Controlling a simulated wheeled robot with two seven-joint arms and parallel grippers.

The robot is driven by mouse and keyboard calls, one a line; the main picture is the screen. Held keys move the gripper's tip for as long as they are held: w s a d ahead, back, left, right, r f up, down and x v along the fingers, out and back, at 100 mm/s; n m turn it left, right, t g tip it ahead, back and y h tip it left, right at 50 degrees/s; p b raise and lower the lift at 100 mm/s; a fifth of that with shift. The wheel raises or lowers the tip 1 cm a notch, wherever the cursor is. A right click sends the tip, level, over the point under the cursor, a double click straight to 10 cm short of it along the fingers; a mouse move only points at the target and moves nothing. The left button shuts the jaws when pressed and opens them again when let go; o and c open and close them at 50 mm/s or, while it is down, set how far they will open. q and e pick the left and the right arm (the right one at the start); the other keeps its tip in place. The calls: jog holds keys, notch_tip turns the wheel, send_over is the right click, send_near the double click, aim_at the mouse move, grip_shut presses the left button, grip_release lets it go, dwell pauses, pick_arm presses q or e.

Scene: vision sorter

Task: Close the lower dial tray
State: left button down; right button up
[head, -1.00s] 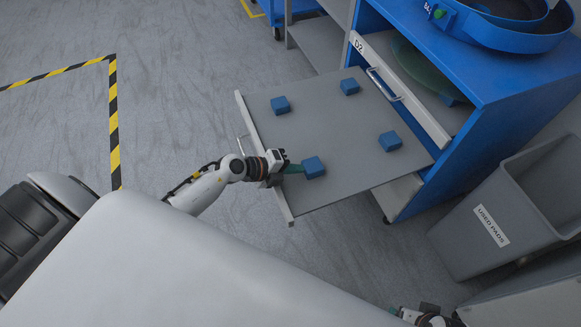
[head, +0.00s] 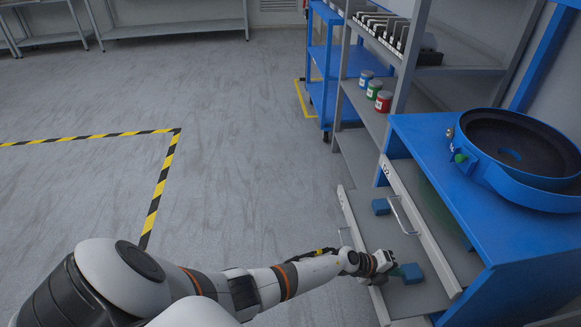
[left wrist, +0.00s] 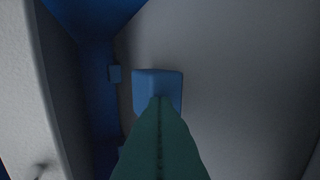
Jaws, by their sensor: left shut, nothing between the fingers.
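The lower tray (head: 356,218) is a grey sheet with a pale front panel and a bar handle. It is partly out from under the upper tray (head: 433,250), whose front bears the label D2. Blue blocks lie on the lower tray: one towards the back (head: 381,206), one by my gripper (head: 411,273). My left gripper (head: 397,270) is at the lower tray's front panel, green fingers shut and empty, reaching over the tray beside the nearer block. In the left wrist view the fingers (left wrist: 160,125) partly cover a blue block (left wrist: 157,80). My right gripper is out of view.
The blue cabinet (head: 510,235) stands at the right with a round blue bowl (head: 520,150) on top. Grey shelving (head: 362,105) with small jars stands behind it. The floor left of the trays is open, with striped tape (head: 160,190).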

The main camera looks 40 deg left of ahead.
aim_at(417, 269)
pick_arm(q)
jog(key=w+d, duration=0.1)
jog(key=w+d+b, duration=0.1)
jog(key=w+d, duration=0.1)
jog(key=shift+w+f, duration=0.1)
jog(key=shift+w, duration=0.2)
jog(key=shift+w+d, duration=0.35)
jog(key=shift+w, duration=0.05)
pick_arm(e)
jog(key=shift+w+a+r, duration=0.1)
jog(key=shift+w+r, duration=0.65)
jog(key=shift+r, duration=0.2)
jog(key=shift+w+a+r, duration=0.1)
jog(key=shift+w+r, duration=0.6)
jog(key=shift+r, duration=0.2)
pick_arm(q)
jog(key=shift+a, duration=0.1)
